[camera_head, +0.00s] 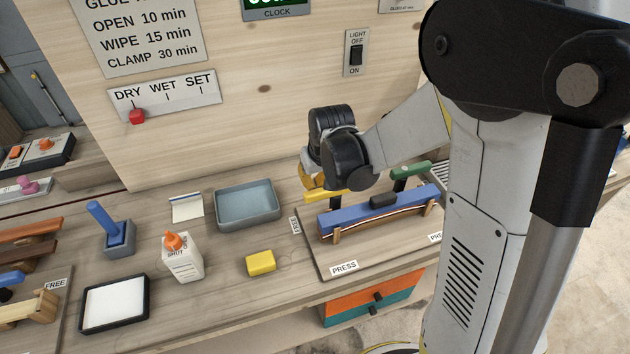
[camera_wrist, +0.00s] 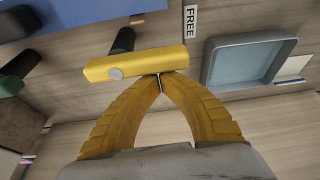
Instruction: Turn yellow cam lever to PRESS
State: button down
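The yellow cam lever (camera_head: 325,196) lies at the left end of the clamp with the blue bar, its handle near the FREE label (camera_head: 295,226). The PRESS label (camera_head: 344,268) is at the board's front edge. In the wrist view the lever (camera_wrist: 150,62) is a yellow bar with a grey pin and a dark cylinder beside it; its right end is near the FREE label (camera_wrist: 191,21). My gripper (camera_wrist: 160,80) has its yellow fingertips together, with nothing seen between them, right beside the lever's edge. I cannot tell whether they touch it. In the head view my gripper (camera_head: 311,182) is partly hidden by the wrist.
A green lever (camera_head: 411,170) is at the clamp's right end. The blue bar (camera_head: 365,213) lies over curved wood strips. A grey-blue tray (camera_head: 248,205), yellow block (camera_head: 261,262) and glue bottle (camera_head: 182,258) stand left of the board. The wall is behind.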

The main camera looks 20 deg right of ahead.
aim_at(322, 198)
jog(key=shift+s+n, duration=0.15)
jog(key=shift+n, duration=0.15)
jog(key=s+n, duration=0.1)
jog(key=n, duration=0.1)
jog(key=n+y, duration=0.1)
jog(key=shift+s+a+n, duration=0.3)
jog(key=shift+s+n, duration=0.1)
jog(key=s+n, duration=0.1)
jog(key=n, duration=0.1)
jog(key=s+n+g+y, duration=0.1)
jog(key=n, duration=0.1)
jog(key=shift+s+n+y+b, duration=0.1)
jog(key=shift+n+y+b, duration=0.2)
jog(key=shift+b, duration=0.1)
jog(key=n, duration=0.1)
jog(key=s+n+g, duration=0.1)
jog(key=shift+s+d+n+y, duration=0.15)
jog(key=shift+d+n+y, duration=0.15)
jog(key=shift+n, duration=0.1)
jog(key=n, duration=0.1)
jog(key=s+d+n+g, duration=0.1)
jog(key=n, duration=0.1)
jog(key=shift+s, duration=0.1)
jog(key=shift+s+d, duration=0.4)
jog(key=shift+d, duration=0.15)
